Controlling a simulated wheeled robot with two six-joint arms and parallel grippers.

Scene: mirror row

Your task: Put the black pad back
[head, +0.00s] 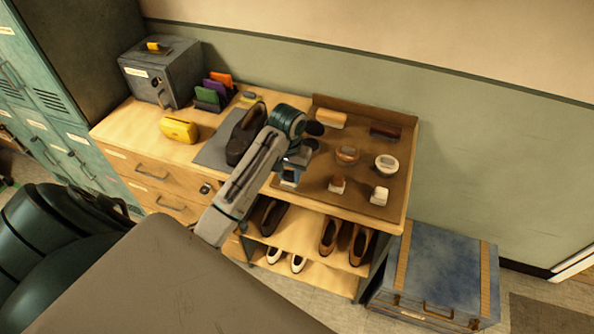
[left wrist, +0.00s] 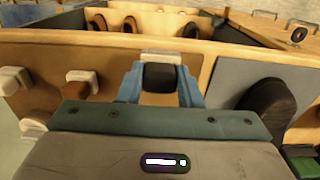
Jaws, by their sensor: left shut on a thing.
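My left gripper (head: 290,177) reaches over the bench at the left edge of the brown board (head: 355,210). In the left wrist view its two blue fingers (left wrist: 158,92) are shut on the black pad (left wrist: 160,78), which has a pale block on its far side. In the head view the pad is mostly hidden by the gripper; I cannot tell whether it touches the surface below. On the board stand a brown pad with a white block (head: 337,184) and a white block (head: 380,196). My right gripper is not in view.
A brown tin (head: 347,155), a white round tin (head: 386,164), a cream brush (head: 331,118) and a dark brush (head: 385,130) stand on the board. A dark shoe (head: 240,145) lies on the grey mat left of my gripper. Shoes stand on shelves below.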

